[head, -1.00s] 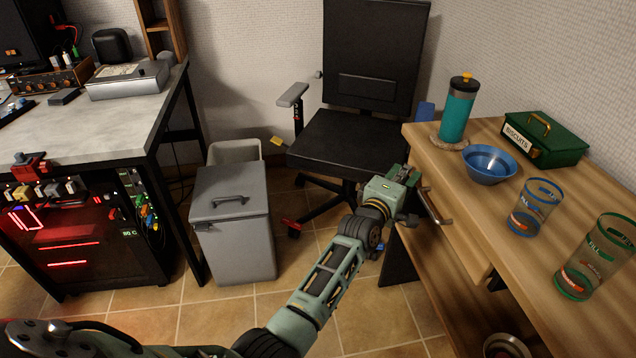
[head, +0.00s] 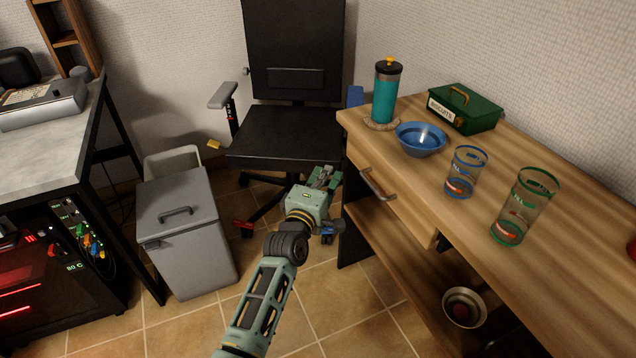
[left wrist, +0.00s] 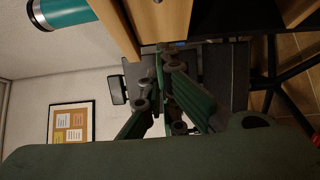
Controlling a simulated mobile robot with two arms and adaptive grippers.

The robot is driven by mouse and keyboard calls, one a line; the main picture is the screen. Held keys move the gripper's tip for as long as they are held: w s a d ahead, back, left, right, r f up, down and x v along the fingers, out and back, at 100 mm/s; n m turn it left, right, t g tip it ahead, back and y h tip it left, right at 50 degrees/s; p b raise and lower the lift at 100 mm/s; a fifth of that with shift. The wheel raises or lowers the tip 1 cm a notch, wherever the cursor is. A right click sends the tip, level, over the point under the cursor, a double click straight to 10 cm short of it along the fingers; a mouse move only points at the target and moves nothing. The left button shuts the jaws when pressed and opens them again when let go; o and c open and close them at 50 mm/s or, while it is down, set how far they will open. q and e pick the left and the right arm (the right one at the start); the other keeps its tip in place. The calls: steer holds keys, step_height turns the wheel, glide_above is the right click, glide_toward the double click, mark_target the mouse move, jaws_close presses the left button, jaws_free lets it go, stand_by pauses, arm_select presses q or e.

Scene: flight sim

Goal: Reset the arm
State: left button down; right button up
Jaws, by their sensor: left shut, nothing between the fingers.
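My left arm comes in from the bottom of the head view, and its green gripper (head: 326,182) is in front of the black chair, to the left of the wooden desk. The gripper is shut and empty. It also shows in the left wrist view (left wrist: 165,85), with its fingers together and nothing between them. My right gripper is not in view.
The wooden desk (head: 560,220) carries a teal tumbler (head: 386,97), a blue bowl (head: 420,140), a green biscuit box (head: 478,112) and two glasses. A black chair (head: 285,133) stands behind my gripper. A grey bin (head: 190,240) stands left. Tiled floor is free in front.

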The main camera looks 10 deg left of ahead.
arm_select(q)
steer(key=s+a+f+m+g, duration=0.3)
steer(key=s+f+m+g, duration=0.6)
steer(key=s+f, duration=1.4)
steer(key=s+a+f+m+g+y+p, duration=0.1)
steer(key=s+f+p, duration=0.4)
steer(key=s, duration=0.8)
steer(key=s+a+f+m+g+y+p, duration=0.1)
steer(key=s+a+f+m+g+p, duration=0.3)
steer(key=s, duration=0.9)
steer(key=s+a+f+m+g+p, duration=0.2)
steer(key=s+a+f+m+p, duration=0.2)
steer(key=s, duration=1)
step_height(320, 180, down, 2)
steer(key=p, duration=0.4)
steer(key=shift+m+g+y+p, duration=0.3)
steer(key=shift+g+y+p, duration=0.1)
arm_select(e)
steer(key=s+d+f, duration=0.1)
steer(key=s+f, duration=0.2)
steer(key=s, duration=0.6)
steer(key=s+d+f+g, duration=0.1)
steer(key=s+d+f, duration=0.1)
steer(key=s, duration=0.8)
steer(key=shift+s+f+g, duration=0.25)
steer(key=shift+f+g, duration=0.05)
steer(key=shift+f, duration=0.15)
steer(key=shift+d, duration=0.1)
